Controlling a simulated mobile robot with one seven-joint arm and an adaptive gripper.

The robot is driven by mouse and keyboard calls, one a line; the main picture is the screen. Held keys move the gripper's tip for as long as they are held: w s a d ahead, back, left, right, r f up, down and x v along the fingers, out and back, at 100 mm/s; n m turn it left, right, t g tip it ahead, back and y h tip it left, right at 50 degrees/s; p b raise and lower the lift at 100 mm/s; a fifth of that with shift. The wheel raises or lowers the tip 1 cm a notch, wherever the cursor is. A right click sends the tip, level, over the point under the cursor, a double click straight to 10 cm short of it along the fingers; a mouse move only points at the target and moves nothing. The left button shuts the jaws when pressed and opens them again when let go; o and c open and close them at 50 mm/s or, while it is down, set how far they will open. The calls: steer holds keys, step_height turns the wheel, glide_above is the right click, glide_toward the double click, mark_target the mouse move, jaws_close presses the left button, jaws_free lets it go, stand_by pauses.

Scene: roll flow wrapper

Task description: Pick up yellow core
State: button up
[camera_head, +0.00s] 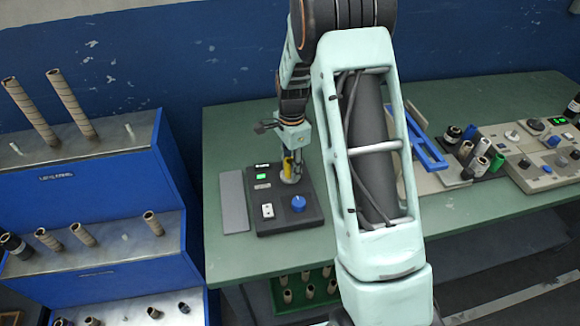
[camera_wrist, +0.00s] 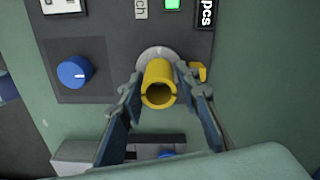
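The yellow core (camera_wrist: 159,88) is a short hollow tube, standing on the round pale pan (camera_wrist: 154,54) of a dark counting device. In the head view the yellow core (camera_head: 288,169) is small and partly hidden by my gripper. My gripper (camera_wrist: 159,76) reaches down over it, with one finger on each side. Narrow gaps show between the fingers and the tube's upper end, so the gripper looks open around it. Contact at the fingertips is not clear. A small yellow piece (camera_wrist: 200,72) shows just beyond the right finger.
The device (camera_head: 285,205) has a blue knob (camera_head: 298,203), a white switch and a green display, and sits on a green table (camera_head: 250,255). A grey plate (camera_head: 233,201) lies left of it. A blue rack (camera_head: 95,190) with brown tubes stands left. Cores and control boxes (camera_head: 545,150) crowd the right.

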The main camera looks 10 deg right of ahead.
steer(key=c, duration=0.6)
steer(key=shift+r, duration=0.15)
